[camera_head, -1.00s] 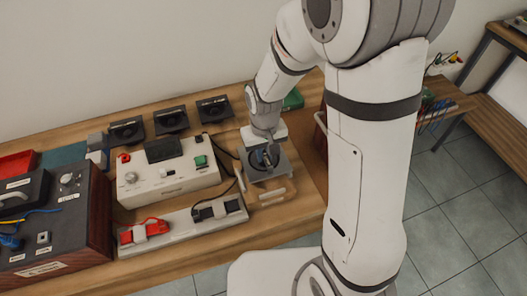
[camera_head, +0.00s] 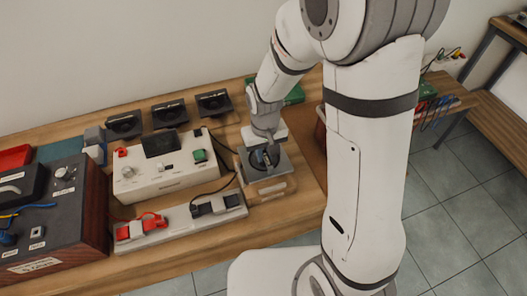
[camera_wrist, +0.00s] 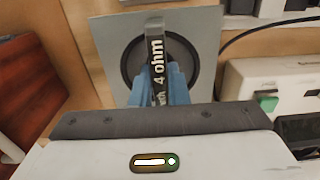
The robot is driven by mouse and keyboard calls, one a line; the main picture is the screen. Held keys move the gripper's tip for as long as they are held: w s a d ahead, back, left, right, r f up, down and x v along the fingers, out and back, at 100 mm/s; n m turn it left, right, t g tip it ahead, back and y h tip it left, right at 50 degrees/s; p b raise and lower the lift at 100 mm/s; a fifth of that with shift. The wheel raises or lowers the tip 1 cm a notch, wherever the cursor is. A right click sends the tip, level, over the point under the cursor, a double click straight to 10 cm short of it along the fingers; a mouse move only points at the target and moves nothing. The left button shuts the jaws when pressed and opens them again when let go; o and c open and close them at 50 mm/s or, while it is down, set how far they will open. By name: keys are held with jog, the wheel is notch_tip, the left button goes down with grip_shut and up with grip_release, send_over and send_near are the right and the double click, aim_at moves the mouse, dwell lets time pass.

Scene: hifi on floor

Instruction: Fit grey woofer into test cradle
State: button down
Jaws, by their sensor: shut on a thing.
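The grey woofer (camera_head: 277,171), a square grey plate with a round black driver, is held at the right end of the bench. In the wrist view the woofer (camera_wrist: 106,50) shows a dark bar marked "4 ohm" across its middle. My gripper (camera_head: 265,158) is shut on that bar; its blue fingers (camera_wrist: 160,86) sit on either side of it. The light wooden test cradle (camera_head: 279,188) shows just in front of and below the plate. The plate hides most of the cradle, and I cannot tell whether they touch.
A white tester (camera_head: 165,183) with a dark screen stands left of the woofer, with a dark cable beside it. A pale strip (camera_head: 180,222) with red and black clips lies in front. Several black speakers (camera_head: 169,115) line the back. A dark wood-sided box (camera_head: 60,215) fills the left.

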jog(key=shift+f+b, duration=1.8)
jog(key=shift+f, duration=0.4)
jog(key=shift+f, duration=0.15)
jog(key=c, duration=1.3)
grip_release()
notch_tip(320, 180, up, 8)
jog(key=shift+f, duration=0.1)
notch_tip(320, 180, up, 8)
jog(key=p, duration=0.6)
